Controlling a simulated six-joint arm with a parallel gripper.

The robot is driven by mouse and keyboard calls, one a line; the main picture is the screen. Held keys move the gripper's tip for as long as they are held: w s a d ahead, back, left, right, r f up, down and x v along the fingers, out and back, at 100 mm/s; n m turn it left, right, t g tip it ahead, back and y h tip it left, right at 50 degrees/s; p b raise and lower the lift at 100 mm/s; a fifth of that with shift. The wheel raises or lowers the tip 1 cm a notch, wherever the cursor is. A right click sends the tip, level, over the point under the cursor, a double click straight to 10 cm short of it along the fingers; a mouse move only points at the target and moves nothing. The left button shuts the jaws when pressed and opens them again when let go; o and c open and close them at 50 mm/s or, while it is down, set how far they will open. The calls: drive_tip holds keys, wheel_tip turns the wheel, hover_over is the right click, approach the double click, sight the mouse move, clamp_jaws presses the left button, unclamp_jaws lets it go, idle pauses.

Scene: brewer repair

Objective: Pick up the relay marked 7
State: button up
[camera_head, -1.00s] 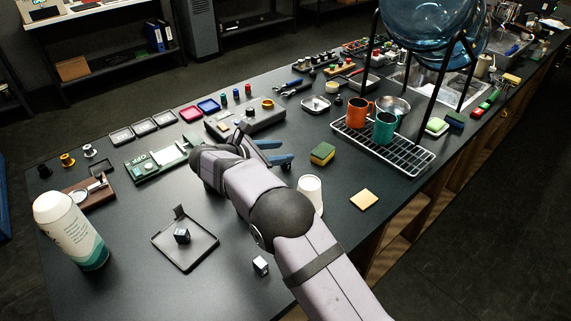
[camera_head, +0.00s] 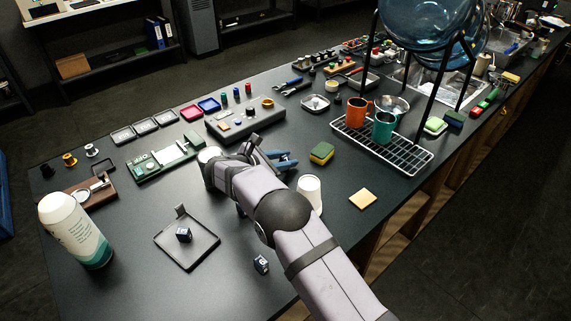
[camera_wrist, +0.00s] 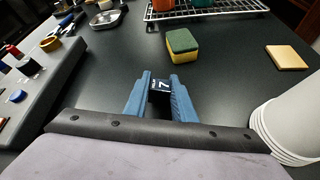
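The relay marked 7 (camera_wrist: 160,87) is a small dark block with a white 7 on its face. In the wrist view it sits between the two blue fingers of my gripper (camera_wrist: 160,82), which touch it on both sides. In the head view my gripper (camera_head: 284,159) is low over the middle of the table, right of the grey control box. There the relay is hidden between the fingers. I cannot tell whether it is clear of the tabletop. Another dark cube (camera_head: 184,235) lies in a black tray (camera_head: 172,258), and one more (camera_head: 261,264) lies on the table.
A yellow-green sponge (camera_head: 321,153) lies just beyond my gripper. White stacked cups (camera_head: 309,190) stand right of it, near my forearm. The grey control box (camera_head: 245,120) and a green board (camera_head: 162,163) are to the left. A wire rack (camera_head: 405,157) holds two mugs.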

sight(286, 158)
drive_tip(key=shift+c, duration=0.8)
wheel_tip(286, 158, up, 10)
drive_tip(key=shift+b, duration=1.15)
